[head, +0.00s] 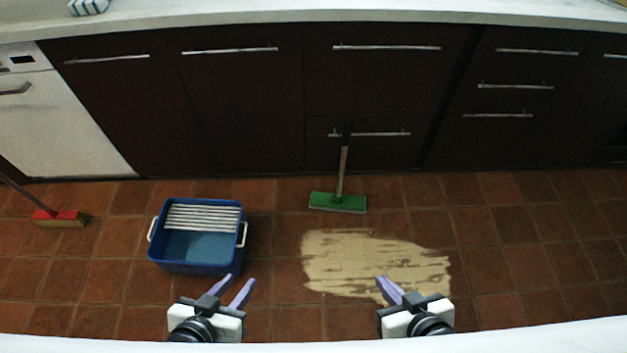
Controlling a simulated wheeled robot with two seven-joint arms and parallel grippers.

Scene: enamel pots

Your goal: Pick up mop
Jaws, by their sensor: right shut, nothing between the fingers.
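The mop (338,202) has a flat green head on the tiled floor. Its handle rises upright against the dark cabinet fronts, with a dark upper end in front of a drawer handle. My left gripper (238,283) is open and empty at the bottom of the view, just in front of the blue bucket and apart from the mop. My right gripper (384,281) is shut and empty. It shows over the near edge of a pale spill, nearer to me than the mop and to the right of it.
A blue bucket (187,267) with white handles and a slatted white wringer stands left of the mop. A pale tan spill (370,262) covers the floor before the mop. A red-headed broom (60,217) is at far left. Dark cabinets (240,120) line the back. The right floor is clear.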

